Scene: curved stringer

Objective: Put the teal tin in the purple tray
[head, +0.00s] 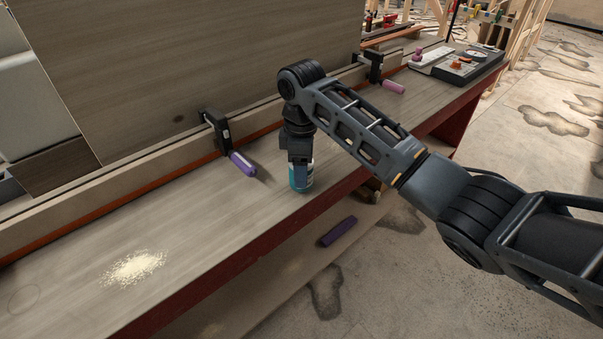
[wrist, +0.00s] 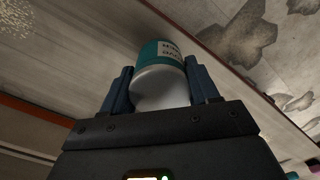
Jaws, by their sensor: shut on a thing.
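The teal tin (head: 300,181) has a pale lid and a white label. It is upright at the front half of the long wooden bench, close to its edge. I cannot tell whether its base touches the bench. My gripper (head: 301,166) points down and is shut on the tin from above. In the wrist view the tin (wrist: 161,52) sits between the two fingers of my gripper (wrist: 160,84). A small purple piece (head: 339,231), which may be the purple tray, lies on the lower board below the bench's front edge. Its inside cannot be made out.
Two clamps with purple handles (head: 242,163) and (head: 393,87) grip the rail along the back of the bench. A large panel (head: 210,65) stands behind it. Sawdust (head: 133,267) lies at the left. A dark case with tools (head: 460,64) is at the far end.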

